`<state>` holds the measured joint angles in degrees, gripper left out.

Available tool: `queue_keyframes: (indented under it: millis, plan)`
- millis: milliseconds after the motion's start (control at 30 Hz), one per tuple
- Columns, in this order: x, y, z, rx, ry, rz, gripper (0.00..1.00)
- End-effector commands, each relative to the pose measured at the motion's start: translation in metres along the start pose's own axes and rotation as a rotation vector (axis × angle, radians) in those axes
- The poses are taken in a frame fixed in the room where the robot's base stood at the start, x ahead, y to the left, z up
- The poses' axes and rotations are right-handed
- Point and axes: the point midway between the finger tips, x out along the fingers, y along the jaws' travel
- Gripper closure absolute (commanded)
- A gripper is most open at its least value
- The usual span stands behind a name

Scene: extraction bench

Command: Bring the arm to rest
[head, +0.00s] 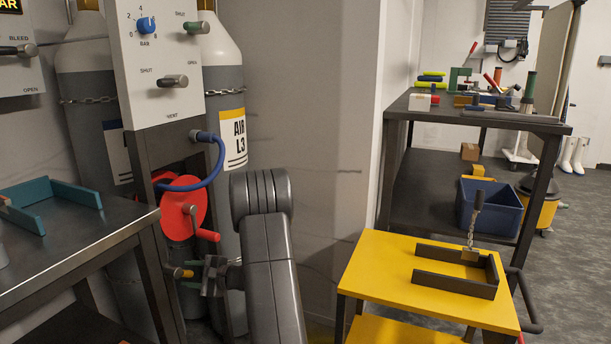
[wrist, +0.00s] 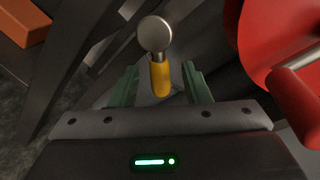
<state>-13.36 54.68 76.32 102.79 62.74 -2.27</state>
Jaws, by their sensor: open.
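My gripper (head: 200,270) is low at the left of centre in the head view, beside the frame under the valve panel, with my arm bent down to it from the right. In the wrist view my gripper (wrist: 158,85) shows two green fingers standing apart. A yellow handle with a round metal end (wrist: 160,75) appears in the gap between them. In the head view this yellow piece (head: 180,273) is just left of the fingertips. I cannot tell whether a finger touches it.
A red wheel (head: 186,192) with a crank handle is just above my gripper, close on the right in the wrist view. A blue hose (head: 215,170) loops over it. A dark bench (head: 70,245) stands left, gas cylinders (head: 222,80) behind, a yellow cart (head: 385,270) right.

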Motion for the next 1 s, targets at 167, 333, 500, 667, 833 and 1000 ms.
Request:
queue_keyframes:
  millis: [167, 333, 500, 667, 833, 1000]
  plan:
    - [-0.037, -0.003, 0.001, 0.003, 0.003, -0.003, 0.57]
    - [-0.071, -0.003, 0.001, 0.002, 0.004, -0.003, 0.57]
    - [-0.105, -0.003, 0.001, 0.002, 0.003, -0.004, 0.57]
    - [-0.094, 0.002, 0.0, -0.002, -0.004, 0.001, 0.57]
    - [-0.06, 0.003, -0.001, -0.002, -0.003, 0.001, 0.57]
    - [-0.025, 0.003, -0.001, -0.001, -0.004, 0.001, 0.57]
